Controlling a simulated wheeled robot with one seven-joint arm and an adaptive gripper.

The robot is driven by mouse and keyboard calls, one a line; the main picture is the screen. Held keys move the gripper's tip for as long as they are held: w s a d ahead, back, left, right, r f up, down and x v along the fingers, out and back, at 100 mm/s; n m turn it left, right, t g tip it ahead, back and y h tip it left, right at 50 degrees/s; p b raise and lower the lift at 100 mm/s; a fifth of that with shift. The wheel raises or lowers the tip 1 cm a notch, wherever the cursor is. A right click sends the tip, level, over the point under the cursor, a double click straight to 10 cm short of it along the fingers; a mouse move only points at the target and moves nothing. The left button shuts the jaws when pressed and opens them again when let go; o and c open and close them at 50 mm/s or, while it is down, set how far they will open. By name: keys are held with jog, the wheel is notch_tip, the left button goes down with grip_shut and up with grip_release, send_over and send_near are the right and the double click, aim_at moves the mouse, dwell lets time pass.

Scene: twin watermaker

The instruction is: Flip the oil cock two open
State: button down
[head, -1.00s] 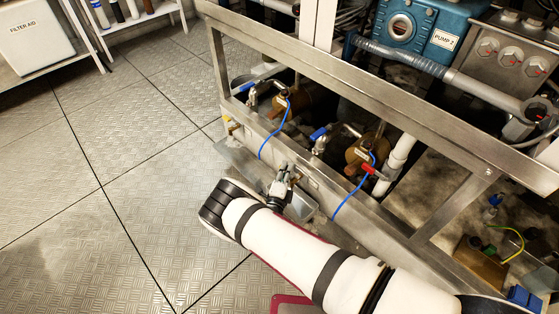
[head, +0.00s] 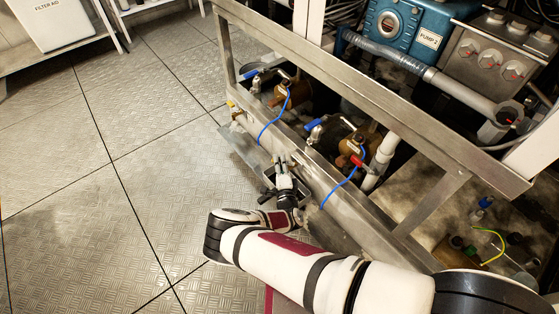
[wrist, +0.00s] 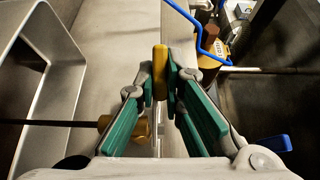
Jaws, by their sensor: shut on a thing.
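A yellow lever (wrist: 160,72) stands upright between my fingertips in the wrist view, and I take it as the handle of oil cock two. My gripper (wrist: 161,78) is shut on it with green-padded fingers. A brass body (wrist: 139,129) with a thin dark rod running left shows below the lever, partly hidden by a finger. In the head view my gripper (head: 283,160) is at the front of the steel frame, and the lever is hidden there or too small to tell. Another yellow handle (head: 233,106) is farther left on the frame's front.
A metal tray (wrist: 62,37) lies left of my gripper in the wrist view. Above the frame's front rail are blue-handled valves (head: 314,127), a red-handled valve (head: 357,162) and a blue cable (head: 338,188). The plated floor (head: 130,200) to the left is clear.

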jog(key=shift+s+f, duration=0.1)
dwell(0.3)
jog(key=c, duration=1.7)
grip_release()
jog(key=shift+r, duration=0.2)
